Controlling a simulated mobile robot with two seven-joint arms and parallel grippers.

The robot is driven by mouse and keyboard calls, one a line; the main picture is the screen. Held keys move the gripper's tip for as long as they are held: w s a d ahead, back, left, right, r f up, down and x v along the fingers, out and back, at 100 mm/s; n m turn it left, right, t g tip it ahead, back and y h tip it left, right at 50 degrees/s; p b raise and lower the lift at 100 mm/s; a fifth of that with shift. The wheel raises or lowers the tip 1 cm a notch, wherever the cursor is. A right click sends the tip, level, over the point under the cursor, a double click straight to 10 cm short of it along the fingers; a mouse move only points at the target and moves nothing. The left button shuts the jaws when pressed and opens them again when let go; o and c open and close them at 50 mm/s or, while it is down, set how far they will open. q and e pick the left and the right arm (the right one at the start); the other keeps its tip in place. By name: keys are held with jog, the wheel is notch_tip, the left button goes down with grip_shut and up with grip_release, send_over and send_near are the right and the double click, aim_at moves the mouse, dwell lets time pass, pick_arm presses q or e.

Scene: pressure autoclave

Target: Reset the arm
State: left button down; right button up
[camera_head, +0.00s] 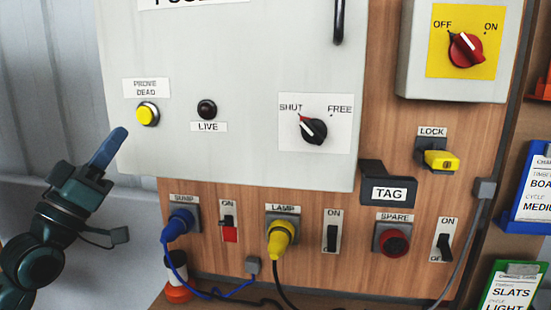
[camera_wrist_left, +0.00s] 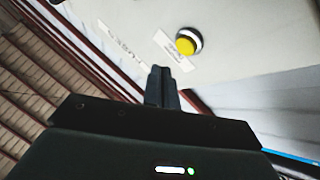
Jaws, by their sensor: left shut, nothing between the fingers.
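My left gripper (camera_head: 117,137) is at the left of the head view, with its blue fingers pointing up and right. Its fingers are shut and empty, in front of the lower left edge of the grey cabinet door (camera_head: 230,90). In the left wrist view the closed fingertips (camera_wrist_left: 164,72) point toward the cabinet, just below the yellow PROVE DEAD button (camera_wrist_left: 186,46). That button also shows in the head view (camera_head: 147,114), up and right of the fingertips. The fingers look apart from it. My right gripper is not in view.
The door has a dark LIVE lamp (camera_head: 207,109) and a SHUT/FREE knob (camera_head: 313,131) turned toward SHUT. Below are a blue plug (camera_head: 181,222), a yellow plug (camera_head: 281,238) and a red spare socket (camera_head: 393,243). A red knob (camera_head: 466,49) and yellow lock (camera_head: 441,160) are at right.

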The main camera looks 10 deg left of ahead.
pick_arm(q)
jog(key=d+f+g+y+p, duration=0.1)
jog(key=d+f+g+y, duration=0.2)
jog(key=f, duration=1.1)
jog(key=d+f+g+y+p, duration=0.2)
jog(key=d+f+g, duration=0.2)
jog(key=f, duration=1.1)
jog(key=s+d+f+m+g, duration=0.1)
jog(key=s+d+f+g, duration=0.1)
jog(key=s+f, duration=0.4)
jog(key=s+d+f+g+y+p, duration=0.1)
jog(key=s+d+f+g, duration=0.1)
jog(key=s+d+f, duration=0.2)
jog(key=s+d+f+m+g+p, duration=0.1)
jog(key=s+d+f+g, duration=0.1)
jog(key=s+f, duration=0.6)
jog(key=shift+d+f+m+g, duration=0.3)
jog(key=shift+d+f, duration=0.15)
jog(key=shift+d, duration=0.15)
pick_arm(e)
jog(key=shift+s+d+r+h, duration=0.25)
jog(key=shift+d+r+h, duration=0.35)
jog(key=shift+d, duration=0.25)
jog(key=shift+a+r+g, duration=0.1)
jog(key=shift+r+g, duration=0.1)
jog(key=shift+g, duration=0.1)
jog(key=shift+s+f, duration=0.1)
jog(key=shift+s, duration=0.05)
